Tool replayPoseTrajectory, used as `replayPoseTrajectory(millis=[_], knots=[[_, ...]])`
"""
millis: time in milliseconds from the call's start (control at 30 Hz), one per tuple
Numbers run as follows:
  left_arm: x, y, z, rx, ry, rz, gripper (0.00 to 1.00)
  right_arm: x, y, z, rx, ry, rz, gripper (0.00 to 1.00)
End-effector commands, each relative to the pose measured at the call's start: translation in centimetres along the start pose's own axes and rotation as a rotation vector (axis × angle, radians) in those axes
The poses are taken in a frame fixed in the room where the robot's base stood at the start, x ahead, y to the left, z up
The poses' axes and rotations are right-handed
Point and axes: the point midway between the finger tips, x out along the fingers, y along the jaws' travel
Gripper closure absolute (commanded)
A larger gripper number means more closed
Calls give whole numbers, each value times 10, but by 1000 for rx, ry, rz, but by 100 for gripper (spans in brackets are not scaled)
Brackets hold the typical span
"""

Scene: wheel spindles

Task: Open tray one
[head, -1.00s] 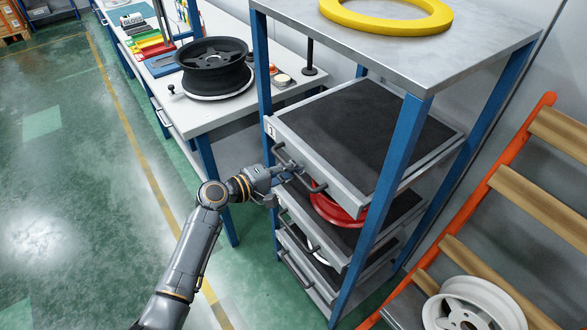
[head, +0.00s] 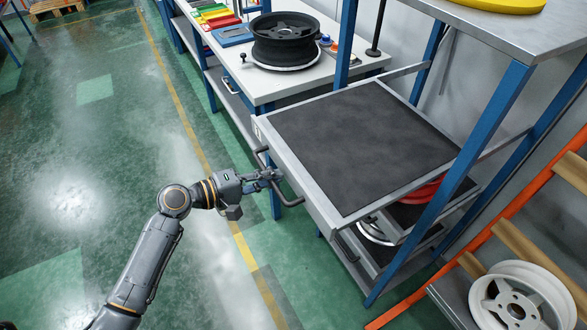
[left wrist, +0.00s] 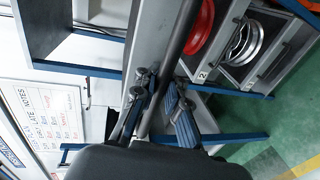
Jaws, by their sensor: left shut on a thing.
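Tray one (head: 360,140), the top tray of the blue-framed rack, has a grey rim and a bare black mat. It stands well out of the rack toward the aisle. My left gripper (head: 270,177) is shut on the dark bar handle (head: 292,198) on the tray's front. In the left wrist view the two fingers (left wrist: 158,100) lie on either side of the handle bar (left wrist: 172,60). My right gripper is not in view.
Lower trays hold a red ring (head: 424,191) and a silver rim (head: 374,231). A black wheel (head: 284,42) stands on the workbench behind. A white wheel (head: 520,300) lies on an orange-framed rack at right. The green floor at left is clear.

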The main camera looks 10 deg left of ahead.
Motion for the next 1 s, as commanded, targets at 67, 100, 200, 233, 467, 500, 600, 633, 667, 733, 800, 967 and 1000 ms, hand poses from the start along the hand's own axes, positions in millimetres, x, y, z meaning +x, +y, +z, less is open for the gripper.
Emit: replayPoseTrajectory(millis=[67,100,200,233,467,500,600,633,667,733,800,967,1000], knots=[[-18,-6,0,2,1,-3,100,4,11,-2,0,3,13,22],[-26,-8,0,1,1,-3,100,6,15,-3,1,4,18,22],[-41,-10,0,0,2,-1,100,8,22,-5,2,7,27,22],[-44,-10,0,0,2,-1,100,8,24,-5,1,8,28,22],[-59,-12,-1,2,2,1,100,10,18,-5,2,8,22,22],[-60,-12,-1,2,2,2,100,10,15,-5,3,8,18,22],[-61,-11,-1,2,2,2,100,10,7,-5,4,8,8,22],[-61,-11,-1,2,2,3,100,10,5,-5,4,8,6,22],[-60,-11,-1,2,2,3,100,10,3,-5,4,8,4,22],[-60,-11,-1,2,3,3,100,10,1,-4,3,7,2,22],[-60,-11,-1,2,3,3,100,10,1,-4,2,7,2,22],[-60,-11,-1,2,3,3,66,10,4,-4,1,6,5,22],[-60,-11,-1,2,3,3,66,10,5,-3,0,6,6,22]])
